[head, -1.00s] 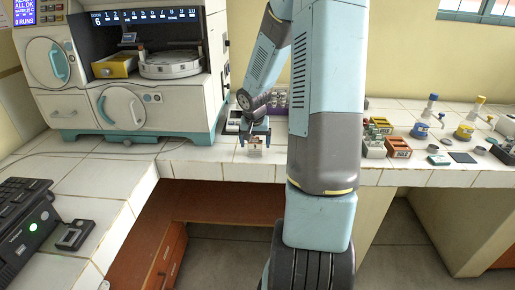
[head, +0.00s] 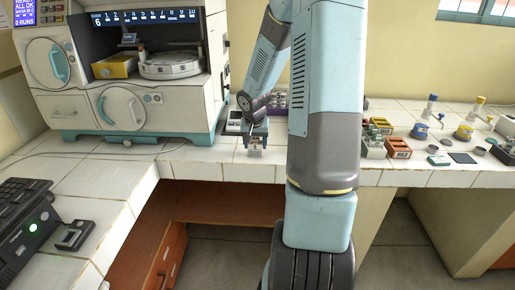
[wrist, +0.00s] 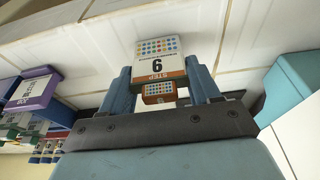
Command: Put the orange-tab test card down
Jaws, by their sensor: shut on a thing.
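The orange-tab test card (wrist: 158,58) shows in the wrist view as a white card with rows of coloured dots, a large digit and an orange tab (wrist: 158,93). My gripper (wrist: 160,84) is shut on it, with the tab end between the two blue fingers and the white part sticking out beyond them. In the head view my gripper (head: 256,141) is over the front part of the white tiled bench. The card (head: 255,153) is small there, below the fingers. I cannot tell whether it touches the tiles.
A purple-topped box (wrist: 35,92) is beside the gripper in the wrist view. Orange card boxes (head: 398,149) and several bottles are on the right of the bench (head: 210,170). The bench's front edge is close below my gripper.

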